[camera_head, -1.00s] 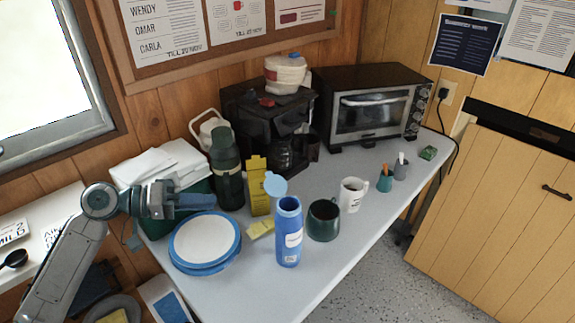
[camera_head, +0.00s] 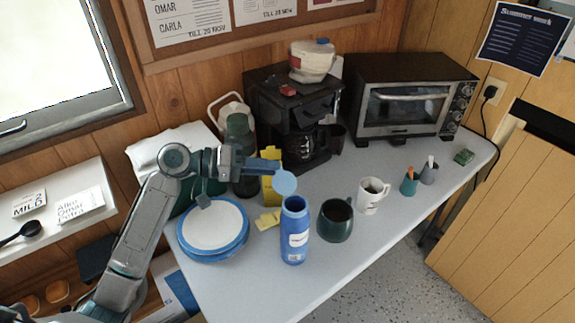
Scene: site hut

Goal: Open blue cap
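A blue bottle (camera_head: 294,238) with a white label stands upright near the front edge of the table. Its mouth shows uncovered at the top. The round light-blue cap (camera_head: 284,184) shows tilted up just behind and above the mouth; the joint between cap and bottle is not clear. My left gripper (camera_head: 274,168) reaches in from the left, with its fingertips at the upper left of the cap. I cannot tell if they touch it, or how far apart the fingers are. My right gripper is out of view.
A blue-rimmed plate stack (camera_head: 214,254) lies left of the bottle. A dark green mug (camera_head: 335,222) and a white mug (camera_head: 371,196) stand to its right. A yellow box (camera_head: 270,188), green flask (camera_head: 241,150) and coffee maker (camera_head: 290,105) stand behind. The front right table is clear.

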